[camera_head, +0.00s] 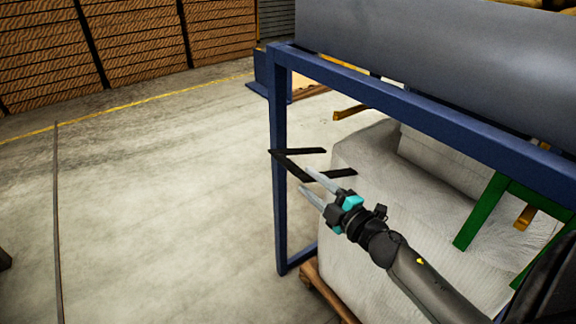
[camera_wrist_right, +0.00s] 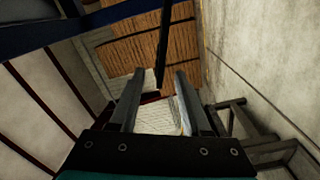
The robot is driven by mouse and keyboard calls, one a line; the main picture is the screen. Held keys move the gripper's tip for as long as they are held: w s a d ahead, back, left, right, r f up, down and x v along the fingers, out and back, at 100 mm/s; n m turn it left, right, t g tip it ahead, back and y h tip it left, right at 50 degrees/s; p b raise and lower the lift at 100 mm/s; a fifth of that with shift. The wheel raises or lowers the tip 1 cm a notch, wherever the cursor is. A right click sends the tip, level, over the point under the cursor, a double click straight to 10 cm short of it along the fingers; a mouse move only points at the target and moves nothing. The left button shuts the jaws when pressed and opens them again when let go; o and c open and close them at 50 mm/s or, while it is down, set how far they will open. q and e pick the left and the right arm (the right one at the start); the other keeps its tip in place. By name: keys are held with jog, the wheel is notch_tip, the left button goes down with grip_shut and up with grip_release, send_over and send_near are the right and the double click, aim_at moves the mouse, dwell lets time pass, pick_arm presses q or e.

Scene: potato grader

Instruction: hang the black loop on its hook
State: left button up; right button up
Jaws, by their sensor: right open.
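A thin black angular piece (camera_head: 292,165), which looks like the black loop, shows beside the blue post in the head view. It has two bars pointing right, joined by a slanted bar. My right gripper (camera_head: 305,179) is open, its fingertips at the slanted bar; I cannot tell whether they touch it. In the right wrist view a dark upright strip (camera_wrist_right: 163,45) shows beyond and between the open fingers (camera_wrist_right: 160,74), probably part of the same black piece. Nothing is clamped. I cannot make out a separate hook. My left gripper is not in view.
A blue frame (camera_head: 279,220) with a grey roller or drum (camera_head: 440,60) stands at the right. White wrapped sacks (camera_head: 360,150) lie beneath it on a wooden pallet (camera_head: 325,292). A green bar (camera_head: 480,212) is at the right.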

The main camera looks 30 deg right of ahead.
aim_at(289, 162)
jog(key=w, duration=0.5)
jog(key=w+b, duration=0.1)
jog(key=w, duration=0.1)
jog(key=shift+w+a, duration=0.15)
jog(key=shift+a, duration=0.15)
jog(key=shift+w, duration=0.5)
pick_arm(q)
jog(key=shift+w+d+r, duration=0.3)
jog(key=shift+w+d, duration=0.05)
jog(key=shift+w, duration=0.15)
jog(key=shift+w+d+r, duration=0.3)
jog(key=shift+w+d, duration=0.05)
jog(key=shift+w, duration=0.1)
pick_arm(e)
jog(key=shift+w, duration=0.2)
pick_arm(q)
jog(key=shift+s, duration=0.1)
pick_arm(e)
jog(key=shift+c, duration=0.3)
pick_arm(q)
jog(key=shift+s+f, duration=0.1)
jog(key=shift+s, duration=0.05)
pick_arm(e)
grip_shut()
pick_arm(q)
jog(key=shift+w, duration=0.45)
